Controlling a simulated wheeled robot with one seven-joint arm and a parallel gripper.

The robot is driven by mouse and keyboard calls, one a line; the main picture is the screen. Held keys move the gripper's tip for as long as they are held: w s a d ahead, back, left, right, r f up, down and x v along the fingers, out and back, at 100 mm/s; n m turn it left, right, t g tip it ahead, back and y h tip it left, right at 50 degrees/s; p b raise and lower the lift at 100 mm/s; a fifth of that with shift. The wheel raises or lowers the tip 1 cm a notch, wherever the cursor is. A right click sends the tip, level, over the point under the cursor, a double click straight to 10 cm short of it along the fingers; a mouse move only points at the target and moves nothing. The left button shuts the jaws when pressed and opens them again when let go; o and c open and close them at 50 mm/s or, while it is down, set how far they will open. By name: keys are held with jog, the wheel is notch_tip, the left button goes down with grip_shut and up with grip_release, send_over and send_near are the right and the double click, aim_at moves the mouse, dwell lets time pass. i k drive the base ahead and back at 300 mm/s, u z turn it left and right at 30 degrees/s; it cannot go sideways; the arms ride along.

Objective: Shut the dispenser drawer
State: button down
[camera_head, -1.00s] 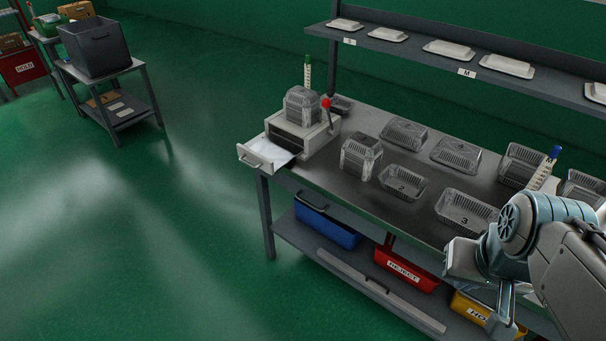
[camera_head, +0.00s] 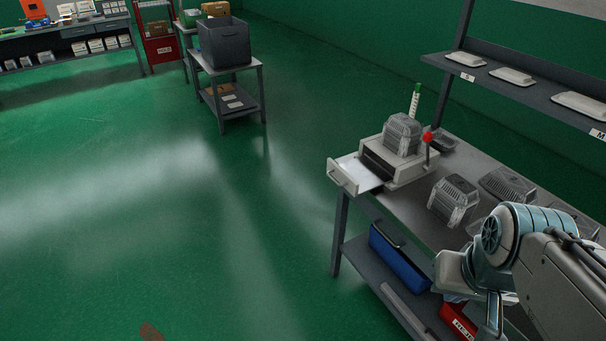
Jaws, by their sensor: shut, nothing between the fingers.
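The dispenser (camera_head: 408,172) is a pale box at the near left corner of the workbench. Its drawer (camera_head: 343,179) is pulled out to the left, past the bench edge, with a handle on its front. A white sheet lies in the drawer. My gripper is not in view; the arm's far end runs out below the picture.
A cart with a grey crate (camera_head: 224,43) stands behind. The green floor left of the bench is clear.

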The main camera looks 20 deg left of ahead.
aim_at(359, 175)
jog(key=u, duration=0.35)
jog(key=i, duration=1.15)
jog(key=z, duration=0.5)
